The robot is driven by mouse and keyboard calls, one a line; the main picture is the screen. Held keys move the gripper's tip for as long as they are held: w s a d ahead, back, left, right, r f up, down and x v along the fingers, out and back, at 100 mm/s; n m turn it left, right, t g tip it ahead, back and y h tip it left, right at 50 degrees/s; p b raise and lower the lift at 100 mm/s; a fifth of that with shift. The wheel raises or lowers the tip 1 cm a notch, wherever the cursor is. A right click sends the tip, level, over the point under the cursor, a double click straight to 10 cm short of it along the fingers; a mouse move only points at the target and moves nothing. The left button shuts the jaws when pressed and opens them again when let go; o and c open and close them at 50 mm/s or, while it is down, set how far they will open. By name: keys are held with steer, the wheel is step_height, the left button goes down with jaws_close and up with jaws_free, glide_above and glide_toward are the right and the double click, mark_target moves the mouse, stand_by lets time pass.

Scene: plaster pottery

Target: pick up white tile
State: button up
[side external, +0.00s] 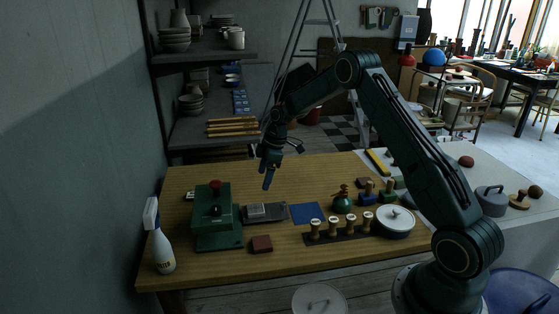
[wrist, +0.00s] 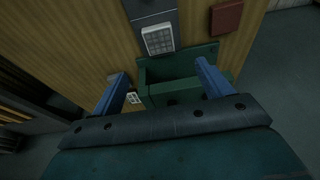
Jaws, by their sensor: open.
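A small white tile (wrist: 133,98) with dark marks lies on the wooden table behind the green press. In the wrist view it shows just beside my left finger; in the side view it is a pale bit (side external: 189,196) left of the press, partly hidden. A larger pale gridded block (wrist: 158,40) rests on a dark grey tray; it also shows in the side view (side external: 256,211). My gripper (side external: 268,184) hangs above the back of the table, fingers down. In the wrist view its blue fingers (wrist: 161,69) are spread, with nothing held between them.
A white spray bottle (side external: 160,240), brown block (side external: 262,244), blue mat (side external: 307,213) and row of stamps (side external: 334,227) occupy the front. The back middle of the table is clear.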

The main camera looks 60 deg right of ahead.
glide_above(255, 208)
steer(key=s, duration=0.2)
steer(key=f, duration=0.4)
steer(key=d+f, duration=0.1)
steer(key=f, duration=0.2)
steer(key=shift+w+f, duration=0.1)
steer(key=shift+w, duration=0.15)
steer(key=shift+x, duration=2.55)
steer(key=shift+d, duration=0.1)
steer(key=c, duration=1.2)
step_height(255, 208, up, 20)
